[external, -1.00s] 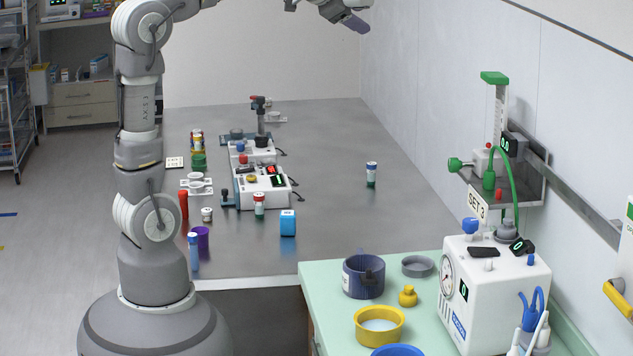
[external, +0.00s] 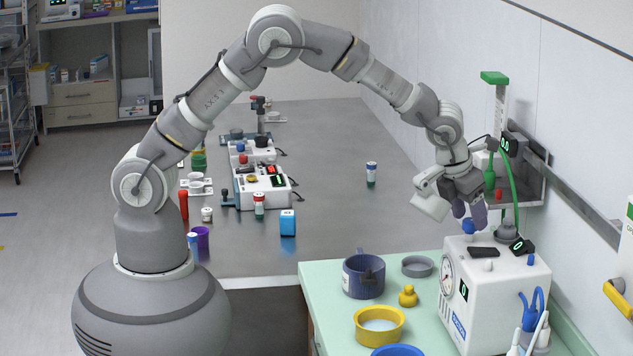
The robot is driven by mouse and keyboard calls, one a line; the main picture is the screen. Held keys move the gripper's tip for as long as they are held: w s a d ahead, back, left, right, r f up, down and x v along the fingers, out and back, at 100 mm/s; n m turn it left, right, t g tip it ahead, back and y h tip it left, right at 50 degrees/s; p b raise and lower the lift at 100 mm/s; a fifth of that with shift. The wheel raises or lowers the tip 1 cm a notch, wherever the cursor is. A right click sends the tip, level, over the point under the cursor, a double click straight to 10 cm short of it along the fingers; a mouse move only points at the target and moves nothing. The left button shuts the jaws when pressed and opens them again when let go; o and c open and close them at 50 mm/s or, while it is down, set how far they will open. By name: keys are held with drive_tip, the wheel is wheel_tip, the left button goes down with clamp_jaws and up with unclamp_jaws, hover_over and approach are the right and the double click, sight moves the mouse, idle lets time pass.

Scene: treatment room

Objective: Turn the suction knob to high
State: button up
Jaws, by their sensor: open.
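The white suction unit (external: 497,285) stands on the green counter at the right, with a round gauge (external: 446,279) on its left side. A blue knob (external: 469,227) sits at its top back left. A grey round fitting (external: 507,231) with a small black display (external: 521,246) beside it is also on top; which one is the suction knob is not labelled legibly. My gripper (external: 468,213) points down over the blue knob, with its fingers apart and empty. Its fingertips are close to the knob and partly overlap it; contact cannot be told.
A wall shelf (external: 520,190) with a green-capped flowmeter (external: 495,78) and green tube stands close behind my gripper. Yellow and navy containers (external: 379,325) (external: 363,277) and a yellow weight-like piece (external: 408,297) are on the counter. The grey table (external: 330,225) has free room right of centre.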

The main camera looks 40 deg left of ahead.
drive_tip(key=shift+w+d+f, duration=0.1)
drive_tip(key=shift+w+f, duration=0.15)
drive_tip(key=shift+f, duration=0.2)
drive_tip(key=c, duration=1)
